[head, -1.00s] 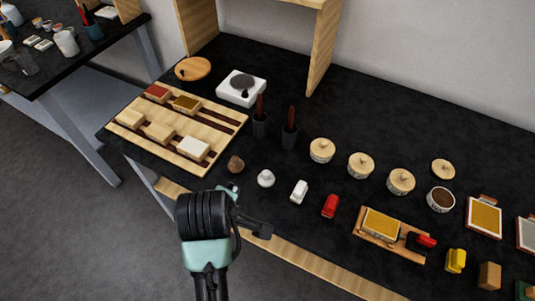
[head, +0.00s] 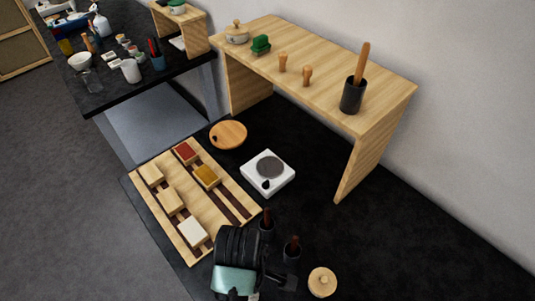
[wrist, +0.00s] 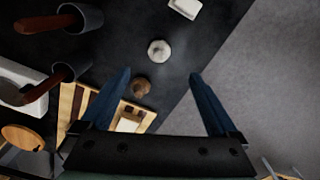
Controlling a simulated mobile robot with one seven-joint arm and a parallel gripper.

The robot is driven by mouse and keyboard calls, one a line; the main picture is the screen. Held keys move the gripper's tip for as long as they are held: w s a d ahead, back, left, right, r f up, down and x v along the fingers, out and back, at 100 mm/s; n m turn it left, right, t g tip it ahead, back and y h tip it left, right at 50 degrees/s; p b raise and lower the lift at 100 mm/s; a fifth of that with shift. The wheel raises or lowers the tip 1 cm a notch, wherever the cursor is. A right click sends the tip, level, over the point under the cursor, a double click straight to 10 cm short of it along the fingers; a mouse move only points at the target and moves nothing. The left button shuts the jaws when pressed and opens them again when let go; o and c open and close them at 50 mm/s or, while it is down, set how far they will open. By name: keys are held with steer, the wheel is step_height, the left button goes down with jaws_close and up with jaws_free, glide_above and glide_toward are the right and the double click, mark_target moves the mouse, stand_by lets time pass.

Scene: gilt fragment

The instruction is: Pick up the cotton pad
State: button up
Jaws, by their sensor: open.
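The cotton pad (wrist: 159,50) looks to be the small white rounded piece with a knob on the dark table in the wrist view. A brown rounded piece (wrist: 138,86) lies just below it, nearer the left finger. My gripper (wrist: 160,75) is open and empty, its two blue fingers wide apart. In the picture, the white piece lies beyond the fingertips, between their lines; the height gap cannot be told. In the head view my gripper (head: 286,282) is low in the picture, and the pad is not visible there, behind my arm or out of frame.
Dark cups with brown handles (wrist: 70,17) stand left in the wrist view; a white block (wrist: 185,8) lies at its top. In the head view, a slatted board (head: 214,207) with blocks, a white hotplate (head: 267,174), a lidded jar (head: 322,282) and a wooden shelf (head: 375,150) surround my arm.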

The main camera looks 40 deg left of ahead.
step_height(320, 180, down, 7)
steer(key=shift+s+f+p, duration=0.1)
steer(key=shift+s+p, duration=0.05)
steer(key=shift+p, duration=0.2)
steer(key=shift+a+f+p, duration=0.2)
steer(key=shift+f+p, duration=0.05)
steer(key=shift+f, duration=1.15)
steer(key=shift+a+f+p, duration=0.15)
steer(key=shift+f+p, duration=0.1)
steer(key=shift+f, duration=1.15)
steer(key=c, duration=1.4)
